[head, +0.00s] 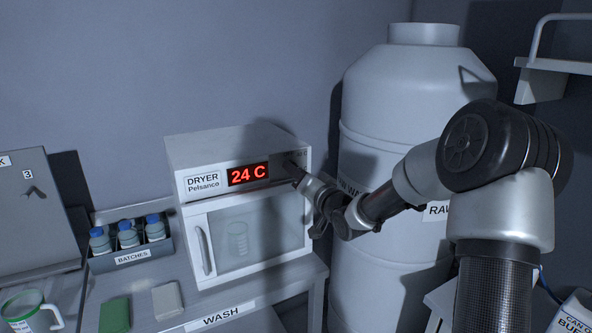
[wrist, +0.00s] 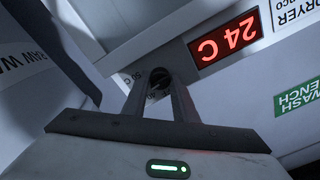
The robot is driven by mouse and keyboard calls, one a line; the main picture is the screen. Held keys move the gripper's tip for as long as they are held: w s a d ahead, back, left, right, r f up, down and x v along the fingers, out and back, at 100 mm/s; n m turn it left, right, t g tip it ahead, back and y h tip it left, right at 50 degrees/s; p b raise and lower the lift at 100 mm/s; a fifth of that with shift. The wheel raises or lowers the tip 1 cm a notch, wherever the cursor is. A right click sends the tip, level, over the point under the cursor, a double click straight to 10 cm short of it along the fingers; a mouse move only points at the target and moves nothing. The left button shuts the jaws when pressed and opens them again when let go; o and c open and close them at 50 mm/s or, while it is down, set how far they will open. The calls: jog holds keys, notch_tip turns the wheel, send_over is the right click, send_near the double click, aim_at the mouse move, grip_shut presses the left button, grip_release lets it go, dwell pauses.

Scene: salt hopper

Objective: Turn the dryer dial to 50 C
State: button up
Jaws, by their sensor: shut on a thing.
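The dryer (head: 236,150) is a white box on the bench with a glass door, labelled "DRYER Pelsanco". Its red display (head: 247,174) reads 24 C, and the display also shows upside down in the wrist view (wrist: 224,39). The dial is at the right end of the front panel, mostly hidden by my gripper. In the wrist view the dark dial (wrist: 159,82) lies between the fingertips. My gripper (head: 293,170) is shut on the dial. In the wrist view my gripper (wrist: 158,76) reaches the panel, with part of a "50 C" mark beside it.
A large white tank (head: 415,90) stands right of the dryer, close to my arm. A batch tray (head: 131,257) with blue-capped bottles stands left. A green block (head: 115,314), a pale block (head: 167,300) and a mug (head: 30,312) are at the front left. A wall shelf (head: 560,66) is at upper right.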

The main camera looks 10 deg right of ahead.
jog(key=shift+m+p, duration=0.4)
jog(key=shift+m, duration=1.3)
jog(key=shift+f, duration=0.1)
jog(key=o, duration=1.1)
jog(key=v, duration=1.7)
jog(key=shift+s+b, duration=0.25)
jog(key=shift+b, duration=0.15)
